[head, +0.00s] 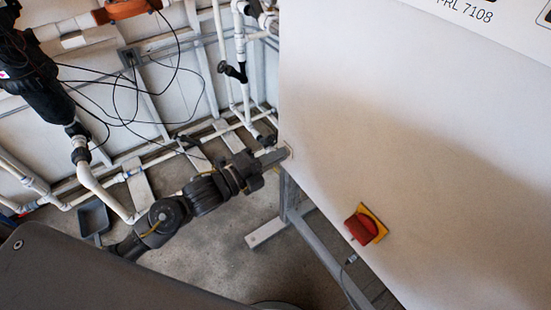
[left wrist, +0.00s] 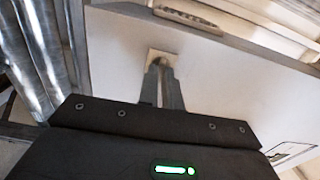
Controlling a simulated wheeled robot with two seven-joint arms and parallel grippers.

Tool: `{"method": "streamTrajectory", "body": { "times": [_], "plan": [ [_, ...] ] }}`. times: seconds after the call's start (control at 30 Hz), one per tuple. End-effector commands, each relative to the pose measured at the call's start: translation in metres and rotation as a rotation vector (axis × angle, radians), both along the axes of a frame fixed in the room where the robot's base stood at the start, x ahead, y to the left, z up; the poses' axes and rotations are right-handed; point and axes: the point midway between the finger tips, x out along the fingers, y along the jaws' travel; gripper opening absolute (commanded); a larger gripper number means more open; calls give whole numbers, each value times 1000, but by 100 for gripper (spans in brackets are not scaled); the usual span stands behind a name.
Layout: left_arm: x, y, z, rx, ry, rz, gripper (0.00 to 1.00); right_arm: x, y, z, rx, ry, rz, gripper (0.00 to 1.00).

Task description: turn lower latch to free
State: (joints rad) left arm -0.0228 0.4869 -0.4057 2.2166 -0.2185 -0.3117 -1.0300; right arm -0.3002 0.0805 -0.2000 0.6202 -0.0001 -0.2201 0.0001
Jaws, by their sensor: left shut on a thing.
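The white cabinet (head: 420,130) fills the right of the head view. The lower latch (head: 289,151) is a small pale plate at the cabinet's left edge, mostly hidden by my gripper. My left gripper (head: 281,155) reaches it from the left and is shut on the latch. In the left wrist view the latch plate (left wrist: 162,56) sits on the white panel, and the fingers (left wrist: 160,72) close together over its middle. The latch's turned angle is hidden by the fingers. My right gripper is not in view.
A red and yellow rotary switch (head: 366,225) is on the cabinet panel, lower right. Grey frame legs (head: 318,247) stand under the cabinet. White pipes (head: 236,60) and loose black cables (head: 128,95) run along the wall. A grey dustpan (head: 93,218) lies on the floor.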

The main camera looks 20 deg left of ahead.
Motion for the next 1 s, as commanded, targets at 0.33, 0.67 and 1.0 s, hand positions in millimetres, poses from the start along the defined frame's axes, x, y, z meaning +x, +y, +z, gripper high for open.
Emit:
{"method": "streamTrajectory", "body": {
  "times": [0.33,0.67,1.0],
  "plan": [
    [0,0,0,35,-29,-1,0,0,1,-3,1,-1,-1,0],
    [0,0,0,35,-28,-1,10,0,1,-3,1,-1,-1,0],
    [0,0,0,35,-27,0,28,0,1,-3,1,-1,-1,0]
  ]
}}
